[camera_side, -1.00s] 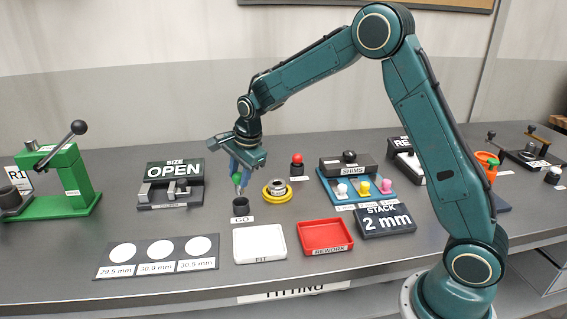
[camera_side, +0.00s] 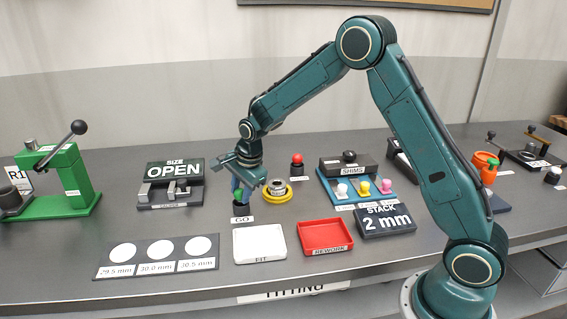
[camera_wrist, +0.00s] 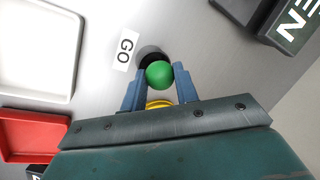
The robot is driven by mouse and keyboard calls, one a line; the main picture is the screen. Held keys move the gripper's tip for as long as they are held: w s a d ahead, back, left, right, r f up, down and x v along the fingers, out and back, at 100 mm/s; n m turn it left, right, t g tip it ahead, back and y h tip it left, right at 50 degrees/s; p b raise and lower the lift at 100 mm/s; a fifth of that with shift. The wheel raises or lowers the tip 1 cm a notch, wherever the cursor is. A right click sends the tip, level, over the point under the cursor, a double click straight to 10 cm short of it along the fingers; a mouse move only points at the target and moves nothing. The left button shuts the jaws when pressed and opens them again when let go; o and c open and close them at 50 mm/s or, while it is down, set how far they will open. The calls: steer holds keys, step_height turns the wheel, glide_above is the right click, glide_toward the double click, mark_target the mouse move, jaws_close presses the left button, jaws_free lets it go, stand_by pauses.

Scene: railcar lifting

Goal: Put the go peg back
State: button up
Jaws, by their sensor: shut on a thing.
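The go peg (camera_wrist: 159,75) shows as a green ball top between the fingers of my gripper (camera_wrist: 160,88) in the wrist view. My gripper (camera_side: 241,200) is shut on it, pointing down at the dark round holder (camera_wrist: 146,54) behind the GO label (camera_wrist: 126,51). In the side view the holder is mostly hidden behind the fingers, above its GO label (camera_side: 243,220). The peg's lower part seems to be at or in the holder; how deep it sits I cannot tell.
A yellow ring part (camera_side: 277,191) stands just right of my gripper. The white FIT tray (camera_side: 259,244) and red REWORK tray (camera_side: 326,236) lie in front. The SIZE OPEN gauge (camera_side: 171,185) is to the left. The blue shim stand (camera_side: 352,187) is to the right.

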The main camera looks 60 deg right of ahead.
steer(key=o, duration=1)
steer(key=shift+f, duration=0.1)
steer(key=shift+v, duration=6.15)
